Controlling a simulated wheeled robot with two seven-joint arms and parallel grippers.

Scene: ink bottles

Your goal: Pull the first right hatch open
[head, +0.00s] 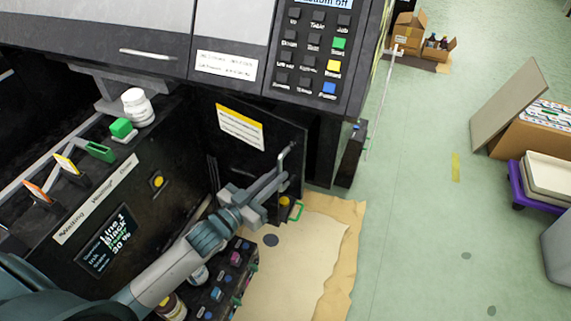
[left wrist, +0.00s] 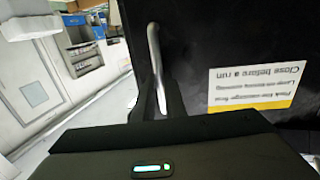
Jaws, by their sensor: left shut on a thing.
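The black hatch (head: 255,153) carries a white and yellow label (head: 240,126) and a grey bar handle (head: 287,155) near its free edge. It stands angled out from the machine front, partly open. My left gripper (head: 281,182) is shut on the lower part of the handle. In the left wrist view the handle (left wrist: 154,52) runs down between the fingers (left wrist: 160,103), and the hatch label (left wrist: 255,88) is upside down on the right. The fingers hide the handle's lower end. My right gripper is not in view.
A control panel (head: 315,45) is above the hatch. A white bottle (head: 137,107) stands on the ledge at left. A rack of bottles (head: 222,285) is below my left arm, beside a tan floor sheet (head: 300,260). The green floor (head: 415,210) at right is mostly clear.

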